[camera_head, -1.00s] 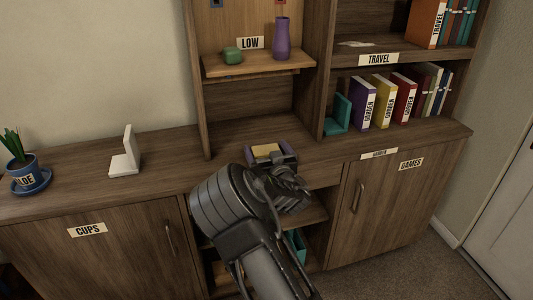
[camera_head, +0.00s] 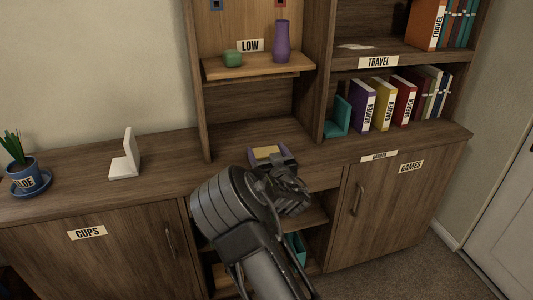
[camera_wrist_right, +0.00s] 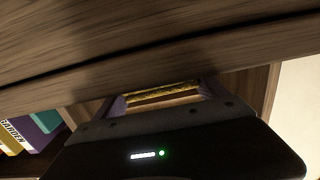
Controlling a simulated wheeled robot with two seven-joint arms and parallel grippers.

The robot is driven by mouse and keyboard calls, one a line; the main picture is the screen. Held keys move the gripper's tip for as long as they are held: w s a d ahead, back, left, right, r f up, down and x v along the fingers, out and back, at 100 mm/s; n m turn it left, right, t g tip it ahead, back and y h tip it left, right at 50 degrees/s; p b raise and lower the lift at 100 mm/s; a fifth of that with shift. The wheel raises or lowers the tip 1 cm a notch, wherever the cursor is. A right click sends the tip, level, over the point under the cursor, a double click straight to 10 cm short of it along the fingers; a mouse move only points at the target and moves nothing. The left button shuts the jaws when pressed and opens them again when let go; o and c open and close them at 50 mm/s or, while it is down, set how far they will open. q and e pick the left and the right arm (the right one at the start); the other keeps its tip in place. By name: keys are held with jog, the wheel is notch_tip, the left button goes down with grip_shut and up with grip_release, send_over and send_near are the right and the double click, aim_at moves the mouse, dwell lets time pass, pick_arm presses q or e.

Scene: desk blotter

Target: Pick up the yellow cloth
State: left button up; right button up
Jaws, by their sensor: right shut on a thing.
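The yellow cloth (camera_head: 267,152) shows as a small flat yellow patch at the front edge of the middle counter in the head view. My right gripper (camera_head: 271,156) is shut on it, with a finger at each side. In the right wrist view the yellow cloth (camera_wrist_right: 160,90) is a thin strip between the fingers of my right gripper (camera_wrist_right: 162,97). Whether it touches the counter is hidden. My left gripper is not in view.
The wooden counter (camera_head: 80,195) carries a potted aloe (camera_head: 20,172) and a white bookend (camera_head: 126,156) at left. Above are a low shelf (camera_head: 255,67) with a green pot and purple vase (camera_head: 281,43). Several books (camera_head: 383,105) and a teal bookend (camera_head: 340,115) stand at right.

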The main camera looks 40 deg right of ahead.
aim_at(267, 151)
notch_tip(267, 151, up, 10)
jog(key=shift+f+p, duration=0.1)
jog(key=shift+p, duration=0.85)
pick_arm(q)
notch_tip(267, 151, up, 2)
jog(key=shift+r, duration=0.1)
